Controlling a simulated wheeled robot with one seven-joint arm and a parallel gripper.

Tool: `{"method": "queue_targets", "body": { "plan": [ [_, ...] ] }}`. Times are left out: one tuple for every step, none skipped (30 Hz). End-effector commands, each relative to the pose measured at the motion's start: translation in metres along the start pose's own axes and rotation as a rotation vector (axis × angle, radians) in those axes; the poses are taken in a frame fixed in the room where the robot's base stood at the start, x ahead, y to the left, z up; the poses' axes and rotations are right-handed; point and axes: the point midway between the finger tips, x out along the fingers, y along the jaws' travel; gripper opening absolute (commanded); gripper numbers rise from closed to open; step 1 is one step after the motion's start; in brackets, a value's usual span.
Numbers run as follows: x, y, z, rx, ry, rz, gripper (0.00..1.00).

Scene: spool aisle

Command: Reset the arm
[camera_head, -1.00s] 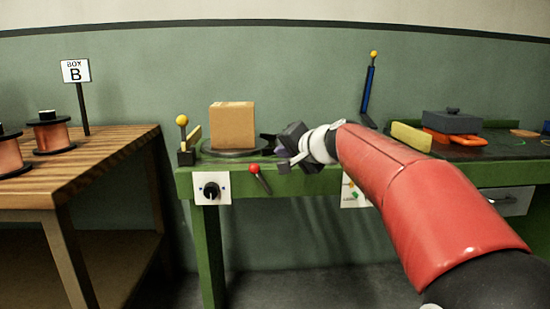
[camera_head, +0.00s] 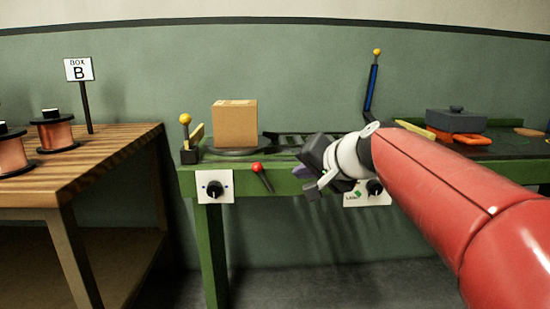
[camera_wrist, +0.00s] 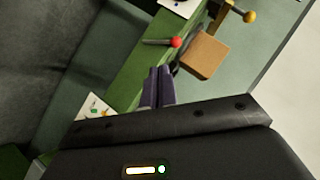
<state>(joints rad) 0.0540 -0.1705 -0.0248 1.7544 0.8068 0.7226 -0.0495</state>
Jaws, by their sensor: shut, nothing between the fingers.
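My gripper (camera_wrist: 158,82) is shut and empty, its two fingers pressed together in the wrist view. In the head view my gripper (camera_head: 306,172) is at the front edge of the green bench (camera_head: 205,240), right of the red-knobbed lever (camera_head: 258,169). My red arm comes in from the lower right. A cardboard box (camera_head: 235,124) stands upright on a dark round plate on the bench, left of and apart from my gripper. In the wrist view the box (camera_wrist: 203,57) and the red knob (camera_wrist: 176,42) lie beyond the fingertips.
A wooden table (camera_head: 100,155) with copper spools (camera_head: 56,133) and a "BOX B" sign (camera_head: 79,69) stands at the left. A yellow-knobbed lever (camera_head: 186,135), a blue lever (camera_head: 369,85) and a grey block (camera_head: 456,121) are on the bench. The floor in front is clear.

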Motion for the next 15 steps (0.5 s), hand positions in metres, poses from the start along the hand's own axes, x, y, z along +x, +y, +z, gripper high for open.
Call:
{"method": "queue_targets", "body": {
  "plan": [
    [-0.021, 0.007, 0.026, -0.056, -0.039, 0.055, 0.00],
    [-0.031, 0.017, 0.043, -0.091, -0.065, 0.094, 0.00],
    [-0.045, 0.030, 0.067, -0.140, -0.101, 0.148, 0.00],
    [-0.055, 0.042, 0.084, -0.176, -0.127, 0.188, 0.00],
    [-0.065, 0.053, 0.100, -0.211, -0.154, 0.227, 0.00],
    [-0.077, 0.069, 0.121, -0.257, -0.188, 0.279, 0.00],
    [-0.086, 0.081, 0.136, -0.290, -0.211, 0.315, 0.00],
    [-0.095, 0.092, 0.150, -0.322, -0.234, 0.351, 0.00],
    [-0.106, 0.107, 0.166, -0.362, -0.261, 0.395, 0.00],
    [-0.114, 0.118, 0.177, -0.389, -0.280, 0.425, 0.00],
    [-0.120, 0.128, 0.187, -0.414, -0.297, 0.454, 0.00],
    [-0.128, 0.139, 0.198, -0.442, -0.316, 0.487, 0.00],
    [-0.133, 0.147, 0.205, -0.461, -0.328, 0.508, 0.00],
    [-0.137, 0.154, 0.211, -0.477, -0.339, 0.527, 0.00],
    [-0.142, 0.161, 0.217, -0.494, -0.351, 0.547, 0.00]
  ]
}}
